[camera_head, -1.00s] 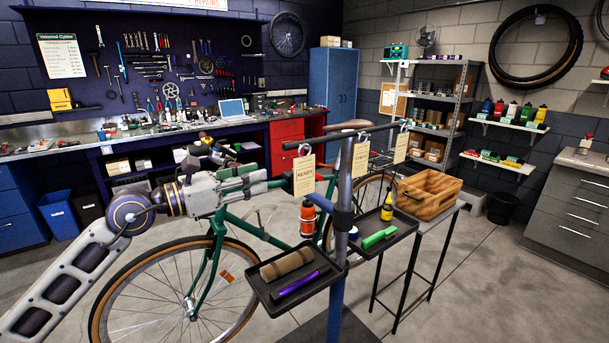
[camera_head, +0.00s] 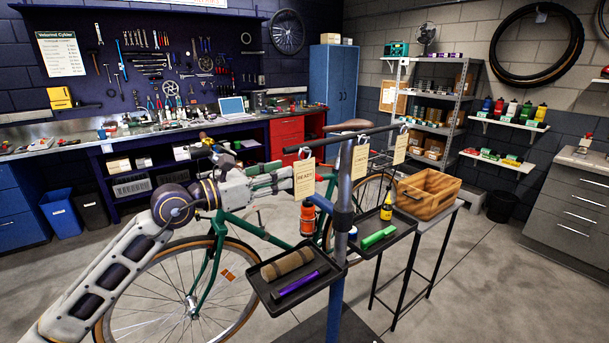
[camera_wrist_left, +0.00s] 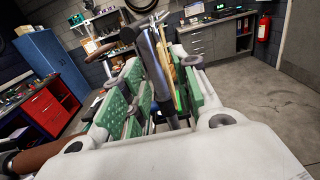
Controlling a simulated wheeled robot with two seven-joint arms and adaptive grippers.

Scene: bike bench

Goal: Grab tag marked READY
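The READY tag (camera_head: 304,181) is a cream card hanging by a ring from the left end of the dark stand bar. Two similar tags, a middle one (camera_head: 360,161) and a right one (camera_head: 400,148), hang farther along the bar. My left gripper (camera_head: 284,180) is just left of the READY tag, pointing at it. In the left wrist view its green-padded fingers (camera_wrist_left: 155,95) are apart, with the grey post and a thin tan card edge showing in the gap. I cannot tell whether the fingers touch the card. My right gripper is out of view.
The grey stand post (camera_head: 343,190) rises behind and right of the tag. A black tray (camera_head: 322,287) with a brown roll and purple item sits below. A green bicycle (camera_head: 214,250) stands behind my left arm. A wooden crate (camera_head: 428,196) is on the right.

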